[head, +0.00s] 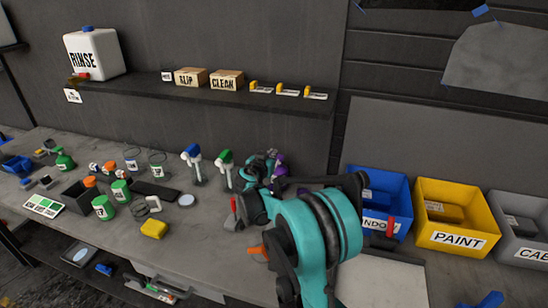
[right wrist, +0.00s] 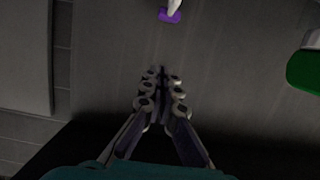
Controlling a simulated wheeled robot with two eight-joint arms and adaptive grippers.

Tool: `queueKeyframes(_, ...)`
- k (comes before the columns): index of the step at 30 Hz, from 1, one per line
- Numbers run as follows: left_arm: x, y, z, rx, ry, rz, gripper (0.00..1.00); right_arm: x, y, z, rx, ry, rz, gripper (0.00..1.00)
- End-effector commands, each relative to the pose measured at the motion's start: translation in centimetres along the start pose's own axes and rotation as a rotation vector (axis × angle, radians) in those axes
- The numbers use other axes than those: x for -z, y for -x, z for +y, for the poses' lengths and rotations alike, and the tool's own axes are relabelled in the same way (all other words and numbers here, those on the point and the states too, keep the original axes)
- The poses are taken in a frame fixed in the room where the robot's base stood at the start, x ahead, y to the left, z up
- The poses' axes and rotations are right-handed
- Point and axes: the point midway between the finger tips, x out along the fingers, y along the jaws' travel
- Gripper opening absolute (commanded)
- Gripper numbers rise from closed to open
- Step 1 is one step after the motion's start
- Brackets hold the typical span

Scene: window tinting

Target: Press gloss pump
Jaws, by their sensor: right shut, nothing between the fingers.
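Three pump tops stand toward the back of the grey workbench: a blue-topped pump (head: 191,154), a green-topped pump (head: 224,158) and a purple-topped one (head: 280,165) partly hidden behind my right arm. I cannot read which is marked gloss. In the right wrist view, my right gripper (right wrist: 162,76) is shut and empty, its fingertips together. A purple pump top (right wrist: 170,15) shows ahead of the fingertips, apart from them. A green top (right wrist: 304,69) is at the right edge. In the head view my right arm covers the fingertips. My left gripper is not in view.
Green bottles (head: 103,207), a yellow sponge (head: 154,228) and glass jars (head: 157,162) stand on the left of the bench. Blue, yellow (head: 456,205) and grey bins stand at the right. A shelf (head: 140,86) with boxes runs above the bench.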

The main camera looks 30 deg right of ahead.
Motion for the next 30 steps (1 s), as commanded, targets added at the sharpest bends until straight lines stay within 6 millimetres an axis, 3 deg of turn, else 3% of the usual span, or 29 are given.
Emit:
queueKeyframes(12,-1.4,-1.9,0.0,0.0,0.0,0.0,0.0,-0.3,-8.8,0.2,-0.003,-0.002,-0.001,0.0)
queueKeyframes(19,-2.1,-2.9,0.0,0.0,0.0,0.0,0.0,-3.4,-9.2,0.1,-0.001,-0.001,-0.001,0.0)
queueKeyframes(30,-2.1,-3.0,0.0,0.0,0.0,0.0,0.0,-3.9,-9.3,0.1,-0.001,-0.001,-0.001,0.0)
